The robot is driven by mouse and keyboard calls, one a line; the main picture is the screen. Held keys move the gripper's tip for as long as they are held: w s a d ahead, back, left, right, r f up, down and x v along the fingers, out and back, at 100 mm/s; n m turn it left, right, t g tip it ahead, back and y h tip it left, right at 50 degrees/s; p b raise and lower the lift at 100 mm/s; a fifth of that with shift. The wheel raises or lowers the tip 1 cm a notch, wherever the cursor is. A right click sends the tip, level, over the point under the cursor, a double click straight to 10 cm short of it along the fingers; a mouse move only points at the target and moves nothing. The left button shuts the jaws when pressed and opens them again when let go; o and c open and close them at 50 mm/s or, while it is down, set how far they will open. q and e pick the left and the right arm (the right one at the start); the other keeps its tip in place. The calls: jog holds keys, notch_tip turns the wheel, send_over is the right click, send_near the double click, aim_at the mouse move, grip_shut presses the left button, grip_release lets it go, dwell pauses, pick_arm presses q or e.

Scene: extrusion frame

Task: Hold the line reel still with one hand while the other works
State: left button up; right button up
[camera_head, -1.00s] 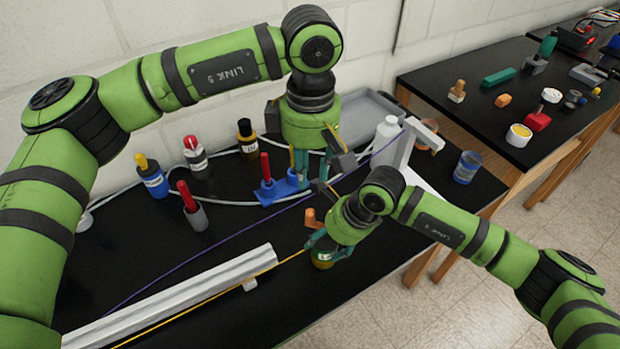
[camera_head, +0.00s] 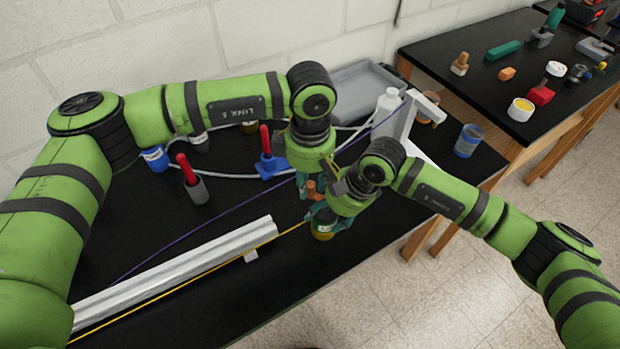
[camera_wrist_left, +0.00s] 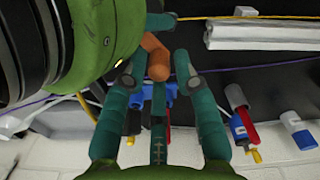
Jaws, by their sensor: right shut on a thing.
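The line reel (camera_head: 322,232) is a small olive-yellow drum near the table's front edge, with a yellow line (camera_head: 291,231) running left from it. My right gripper (camera_head: 327,218) is shut on it from above and hides much of it. An orange-brown crank knob (camera_head: 311,186) stands up above the reel. My left gripper (camera_head: 315,187) points down at the knob. In the left wrist view the left gripper's teal fingers (camera_wrist_left: 160,78) are spread, with the knob (camera_wrist_left: 157,58) between their tips; contact cannot be told.
A pale aluminium extrusion (camera_head: 180,268) lies at the left front, with a purple line (camera_head: 210,233) behind it. My two forearms are close together.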

pick_arm(q)
grip_shut()
jog(key=shift+w+d+m, duration=0.1)
jog(key=shift+w+m, duration=0.15)
jog(key=shift+m, duration=0.55)
grip_release()
notch_tip(320, 180, up, 12)
